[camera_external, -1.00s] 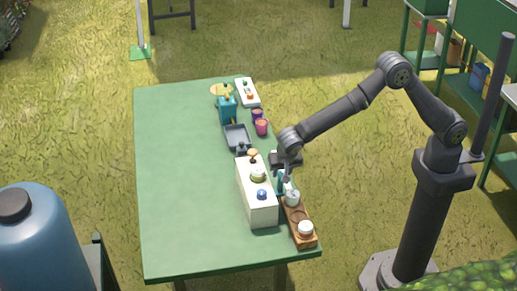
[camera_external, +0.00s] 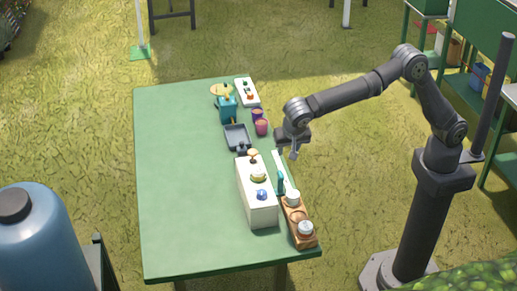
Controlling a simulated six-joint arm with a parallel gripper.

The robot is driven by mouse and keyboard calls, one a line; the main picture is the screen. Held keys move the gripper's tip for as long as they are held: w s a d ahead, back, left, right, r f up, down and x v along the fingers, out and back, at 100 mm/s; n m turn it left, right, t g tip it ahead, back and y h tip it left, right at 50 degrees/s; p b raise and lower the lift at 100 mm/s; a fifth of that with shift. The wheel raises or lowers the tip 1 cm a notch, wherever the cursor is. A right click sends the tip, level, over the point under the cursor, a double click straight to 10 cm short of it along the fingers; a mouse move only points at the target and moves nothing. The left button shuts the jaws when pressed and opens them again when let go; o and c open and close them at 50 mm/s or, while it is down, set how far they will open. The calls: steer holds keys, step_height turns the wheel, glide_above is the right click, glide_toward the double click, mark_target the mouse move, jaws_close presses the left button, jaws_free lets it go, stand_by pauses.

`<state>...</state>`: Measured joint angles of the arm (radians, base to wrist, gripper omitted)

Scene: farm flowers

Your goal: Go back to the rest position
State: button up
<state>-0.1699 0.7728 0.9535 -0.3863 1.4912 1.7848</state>
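My gripper (camera_external: 287,152) hangs in the air just off the right edge of the green table (camera_external: 180,200). Its two fingers point down and look apart, with nothing visible between them. The arm reaches left from its post, bent at a high elbow. Below the gripper, a wooden rack (camera_external: 299,217) at the table's right edge holds a white-topped jar (camera_external: 292,197) and a grey-white-topped jar (camera_external: 306,228). The gripper is clear of both.
A white box (camera_external: 257,204) with small items on top stands beside the rack, near a teal upright item (camera_external: 281,182). Further back are a grey tray (camera_external: 237,137), pink cups (camera_external: 261,127) and a blue container (camera_external: 227,108). The table's left half is clear.

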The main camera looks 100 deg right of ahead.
mark_target(281, 174)
steer(key=x, duration=1.7)
steer(key=shift+d+f, duration=0.15)
steer(key=shift+d, duration=0.1)
steer(key=v, duration=1.7)
steer(key=x, duration=1.7)
steer(key=shift+d+f, duration=0.15)
steer(key=shift+f, duration=0.1)
steer(key=d, duration=2)
steer(key=v, duration=1.2)
steer(key=shift+r, duration=0.25)
